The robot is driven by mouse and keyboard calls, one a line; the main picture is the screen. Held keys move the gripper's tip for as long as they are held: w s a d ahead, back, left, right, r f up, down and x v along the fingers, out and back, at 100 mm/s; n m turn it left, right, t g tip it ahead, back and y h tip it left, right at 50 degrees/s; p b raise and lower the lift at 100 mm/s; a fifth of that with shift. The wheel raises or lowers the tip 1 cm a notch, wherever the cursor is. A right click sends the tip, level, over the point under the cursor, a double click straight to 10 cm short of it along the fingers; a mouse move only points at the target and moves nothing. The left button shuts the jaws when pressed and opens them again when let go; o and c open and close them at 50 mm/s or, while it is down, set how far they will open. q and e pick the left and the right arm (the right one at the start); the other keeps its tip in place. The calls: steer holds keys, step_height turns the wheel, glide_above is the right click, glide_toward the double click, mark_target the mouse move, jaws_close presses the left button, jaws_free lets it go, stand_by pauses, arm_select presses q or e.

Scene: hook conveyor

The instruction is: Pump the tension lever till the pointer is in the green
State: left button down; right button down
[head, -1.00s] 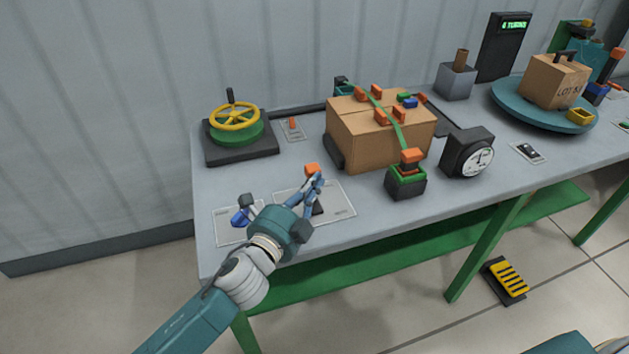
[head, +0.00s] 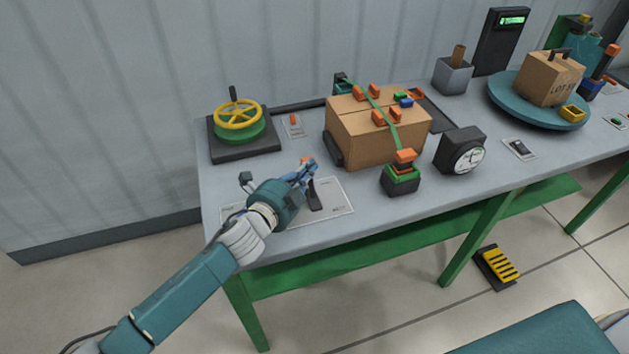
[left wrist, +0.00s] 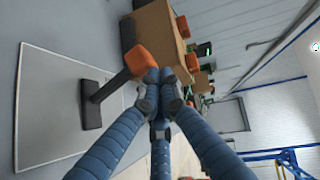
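The tension lever has an orange knob (head: 307,160) and a dark stem rising from a pale plate (head: 335,208) on the bench. In the left wrist view the orange knob (left wrist: 152,52) sits right by my fingertips, with the stem running to a dark base (left wrist: 93,105). My left gripper (head: 302,172) has its blue fingers drawn together at the knob; they look shut beside it, and I cannot tell whether they grip it. The round dial gauge (head: 468,160) stands right of the strapped box; its pointer is too small to read. My right gripper is not in view.
A cardboard box (head: 350,140) with a green strap stands behind the lever, and a green-black ratchet block (head: 402,178) in front of it. A yellow handwheel (head: 238,115) is at the back left. A teal turntable (head: 510,100) is farther right.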

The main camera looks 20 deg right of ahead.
arm_select(q)
steer(key=shift+w, duration=1)
arm_select(e)
steer(key=shift+f, duration=0.15)
arm_select(q)
steer(key=shift+f, duration=0.1)
arm_select(e)
steer(key=shift+d, duration=0.15)
